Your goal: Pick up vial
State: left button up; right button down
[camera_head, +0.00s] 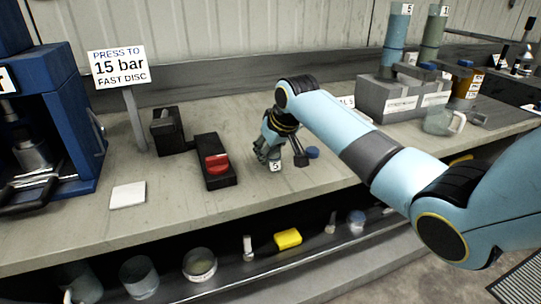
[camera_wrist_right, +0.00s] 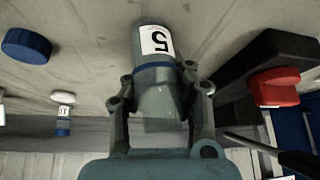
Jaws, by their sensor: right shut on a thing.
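A grey, cylinder-shaped vial (camera_wrist_right: 156,75) with a blue band and a white label reading 5 is between the fingers of my right gripper (camera_wrist_right: 160,105) in the right wrist view. The gripper is shut on it, with a finger on each side. In the head view my right gripper (camera_head: 270,142) is low over the middle of the bench, and the vial's 5 label (camera_head: 275,167) shows just below it. The fingers hide part of the vial there. I cannot tell whether the vial touches the bench. My left gripper is not in view.
A black box with a red switch (camera_head: 217,164) stands left of the vial, and a blue cap (camera_head: 312,152) lies right of it. A grey rack (camera_head: 378,102) and a glass beaker (camera_head: 438,121) stand further right. A blue press (camera_head: 60,120) is at the left.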

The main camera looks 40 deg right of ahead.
jog(key=shift+r, duration=0.55)
jog(key=r, duration=0.2)
jog(key=s+r, duration=0.1)
jog(key=shift+d+r, duration=0.3)
jog(key=shift+d, duration=0.1)
jog(key=s+d+r, duration=0.5)
jog(key=s+r, duration=0.1)
jog(key=s, duration=0.3)
jog(key=shift+r, duration=0.15)
jog(key=shift+c, duration=2.1)
grip_release()
jog(key=shift+d, duration=0.1)
